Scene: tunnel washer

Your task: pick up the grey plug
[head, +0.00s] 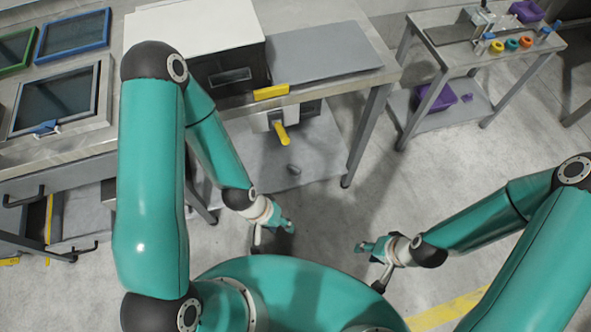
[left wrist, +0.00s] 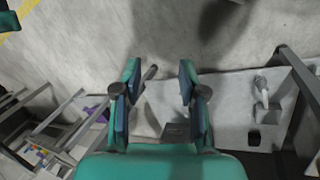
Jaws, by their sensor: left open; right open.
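A small grey plug (head: 294,169) lies on the light lower shelf under the grey-topped table in the head view. My left gripper (head: 273,238) is open and empty, in front of the shelf and nearer to me than the plug. In the left wrist view its two fingers (left wrist: 160,92) stand apart with shelf and floor behind them. A dark grey shape shows low between them, and I cannot tell whether it is the plug. My right gripper (head: 368,268) is open and empty over the floor, right of the left one.
The lower shelf (head: 315,160) sits between table legs (head: 364,135). A yellow handle (head: 281,132) hangs above and behind the plug. The table top (head: 325,52) overhangs the shelf. Floor in front is clear.

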